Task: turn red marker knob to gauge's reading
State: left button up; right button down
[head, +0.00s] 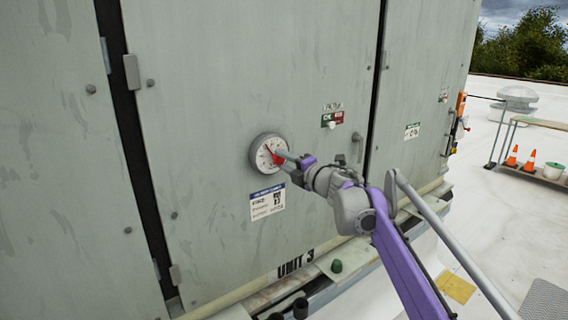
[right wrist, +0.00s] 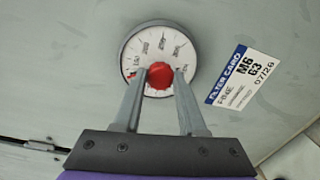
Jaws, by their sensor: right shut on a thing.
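The round gauge (head: 262,153) with a white dial and grey rim is on the cooler's grey-green panel. It also shows in the right wrist view (right wrist: 135,50), with scale marks around its dial. The red marker knob (right wrist: 160,75) is at the dial's middle; in the head view the knob (head: 278,158) is partly hidden by my fingers. My right gripper (right wrist: 160,72) has its two fingers on either side of the knob, shut on it. The gauge's needle and exact reading are too small to tell. My left gripper is out of view.
A filter card label (head: 267,201) is below the gauge, and a small green and red plate (head: 333,119) is to its upper right. A door handle (head: 357,147) sticks out right of my wrist.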

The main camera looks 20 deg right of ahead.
jog(key=shift+m, duration=0.4)
jog(key=shift+c, duration=2.3)
grip_release()
jog(key=b+v, duration=0.1)
jog(key=v, duration=0.9)
jog(key=shift+s+d+b, duration=0.15)
jog(key=shift+s+b, duration=0.15)
jog(key=shift+s, duration=0.1)
jog(key=shift+r, duration=0.1)
